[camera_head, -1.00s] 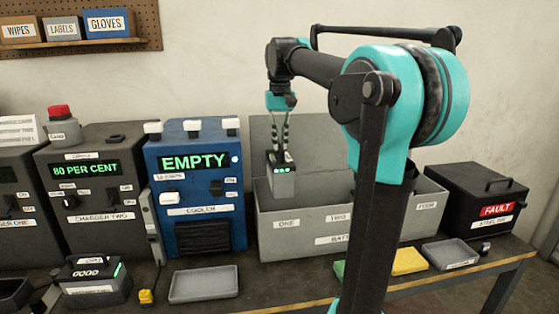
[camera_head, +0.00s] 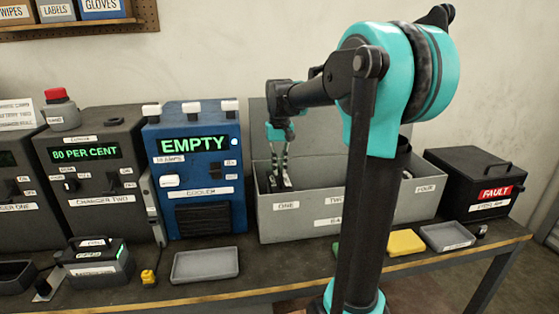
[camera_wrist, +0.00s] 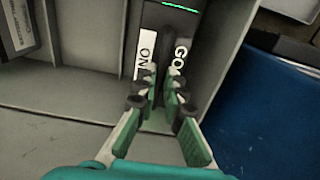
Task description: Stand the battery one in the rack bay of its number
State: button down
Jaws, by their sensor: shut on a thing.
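The battery (camera_wrist: 183,22) is a dark block with a lit green strip and white labels that read "ON…" and "GO…", partly cut off by my fingers. My gripper (camera_wrist: 163,80) is shut on its handle. In the head view my gripper (camera_head: 279,183) reaches down behind the front wall of the grey rack (camera_head: 300,225), above the label ONE (camera_head: 288,206). The battery's lower part is hidden by that wall, so I cannot tell whether it touches the bay floor. In the wrist view grey bay walls (camera_wrist: 60,125) lie beside it.
The blue cooler (camera_head: 197,180) reading EMPTY stands close left of the rack. A black FAULT bin (camera_head: 475,185) is to the right. A grey tray (camera_head: 205,266), a yellow sponge (camera_head: 404,243) and a dark unit with a green strip (camera_head: 97,265) lie in front.

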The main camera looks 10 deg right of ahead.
aim_at(279, 181)
jog(key=shift+f, duration=1.85)
jog(key=c, duration=1.6)
grip_release()
jog(key=shift+f, duration=0.1)
notch_tip(279, 181, up, 12)
jog(key=shift+r, duration=0.1)
